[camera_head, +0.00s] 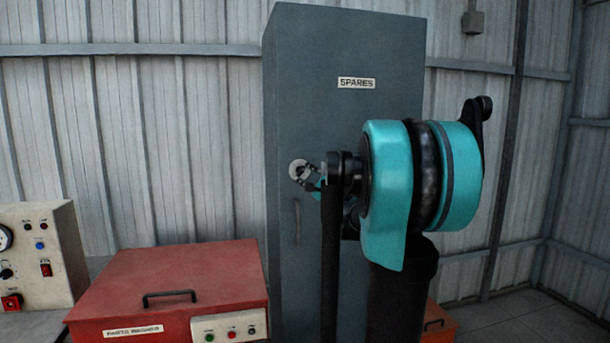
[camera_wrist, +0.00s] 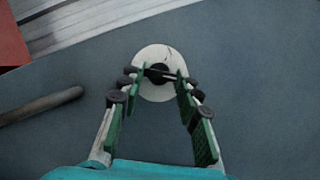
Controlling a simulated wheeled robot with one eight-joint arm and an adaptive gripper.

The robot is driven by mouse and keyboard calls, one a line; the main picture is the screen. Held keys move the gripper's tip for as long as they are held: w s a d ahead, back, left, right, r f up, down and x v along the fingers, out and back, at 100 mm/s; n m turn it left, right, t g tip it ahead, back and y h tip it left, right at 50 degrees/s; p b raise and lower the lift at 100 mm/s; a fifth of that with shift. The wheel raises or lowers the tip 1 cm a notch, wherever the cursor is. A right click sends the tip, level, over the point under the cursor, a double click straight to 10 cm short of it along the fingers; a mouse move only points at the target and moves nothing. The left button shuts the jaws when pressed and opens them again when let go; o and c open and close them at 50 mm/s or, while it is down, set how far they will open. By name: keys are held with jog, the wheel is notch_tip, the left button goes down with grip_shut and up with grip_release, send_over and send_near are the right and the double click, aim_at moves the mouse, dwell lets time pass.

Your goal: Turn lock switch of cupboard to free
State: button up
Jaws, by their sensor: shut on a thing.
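The cupboard (camera_head: 345,40) is a tall grey cabinet with a "SPARES" label (camera_head: 356,83) near its top. Its lock switch shows in the wrist view as a pale round plate (camera_wrist: 154,54) with a dark knob (camera_wrist: 158,73) at the centre. In the head view the round plate (camera_head: 299,169) is partly hidden by my arm. My gripper (camera_wrist: 160,76) reaches the lock, its two fingertips shut on the dark knob. The fingertips cover part of the knob, and I cannot read any marks on the plate.
A dark bar handle (camera_wrist: 42,106) is left of the gripper in the wrist view; it stands upright on the door (camera_head: 297,222) in the head view. A red lidded box (camera_head: 170,270) and a control panel (camera_head: 35,255) are at left. An orange box (camera_head: 437,322) is low at right.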

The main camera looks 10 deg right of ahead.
jog(key=shift+f+m+t+h, duration=0.1)
jog(key=shift+m+t+h, duration=0.35)
jog(key=shift+m, duration=1.15)
jog(key=shift+m+t, duration=0.25)
jog(key=shift+m, duration=0.05)
jog(key=o, duration=1.2)
jog(key=shift+a, duration=0.1)
jog(key=shift+c, duration=0.2)
jog(key=v, duration=1.2)
jog(key=shift+a, duration=0.1)
